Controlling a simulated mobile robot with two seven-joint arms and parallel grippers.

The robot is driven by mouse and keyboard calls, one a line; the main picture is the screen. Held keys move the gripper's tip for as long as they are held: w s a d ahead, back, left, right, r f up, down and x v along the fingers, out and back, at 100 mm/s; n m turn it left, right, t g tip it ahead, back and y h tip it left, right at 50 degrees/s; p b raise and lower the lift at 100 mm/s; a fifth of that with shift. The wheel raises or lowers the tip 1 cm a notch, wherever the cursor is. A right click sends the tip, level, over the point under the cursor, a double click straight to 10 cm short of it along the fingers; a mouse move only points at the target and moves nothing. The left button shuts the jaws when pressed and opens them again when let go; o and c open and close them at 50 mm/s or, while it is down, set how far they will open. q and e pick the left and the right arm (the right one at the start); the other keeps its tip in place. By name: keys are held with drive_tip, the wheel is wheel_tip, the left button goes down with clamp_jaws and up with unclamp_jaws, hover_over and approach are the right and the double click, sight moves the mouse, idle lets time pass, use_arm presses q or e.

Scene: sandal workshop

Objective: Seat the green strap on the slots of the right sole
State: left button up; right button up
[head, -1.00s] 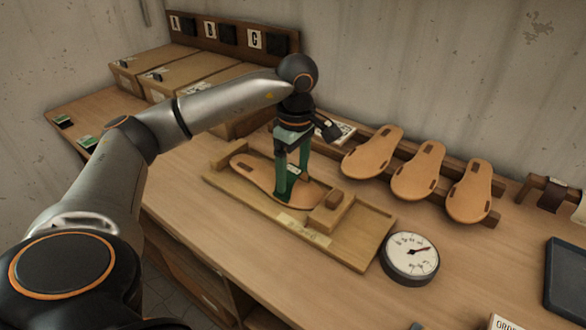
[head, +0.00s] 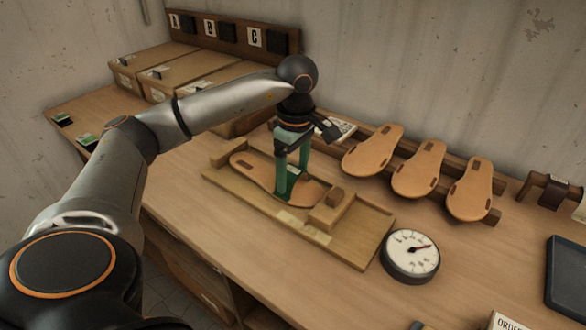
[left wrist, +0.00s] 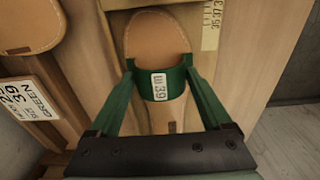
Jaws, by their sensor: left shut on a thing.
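The tan sole (head: 258,172) lies in a wooden jig (head: 362,248) on the bench. My left gripper (head: 291,184) points down over its front half, shut on the green strap (head: 288,187). In the left wrist view the strap (left wrist: 160,87) arches across the sole (left wrist: 154,38), with a white "39" label on its band. The gripper's green fingers (left wrist: 160,73) hold the strap at its two sides. A dark slot shows on the sole below the strap. Whether the strap's ends sit in slots is hidden. My right gripper is not in view.
A wooden block (head: 331,212) stands on the jig beside the sole's right end. A round dial (head: 410,256) is right of the jig. Several soles (head: 418,170) lean on a rack behind. Boxes (head: 190,75) stand at the back left.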

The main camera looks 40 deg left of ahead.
use_arm(q)
drive_tip(key=o, duration=0.9)
wheel_tip(320, 180, up, 6)
drive_tip(key=shift+w+d+f, duration=0.1)
drive_tip(key=shift+d+f, duration=0.05)
drive_tip(key=shift+f, duration=0.1)
wheel_tip(320, 180, up, 7)
drive_tip(key=p, duration=0.3)
drive_tip(key=shift+d, duration=0.15)
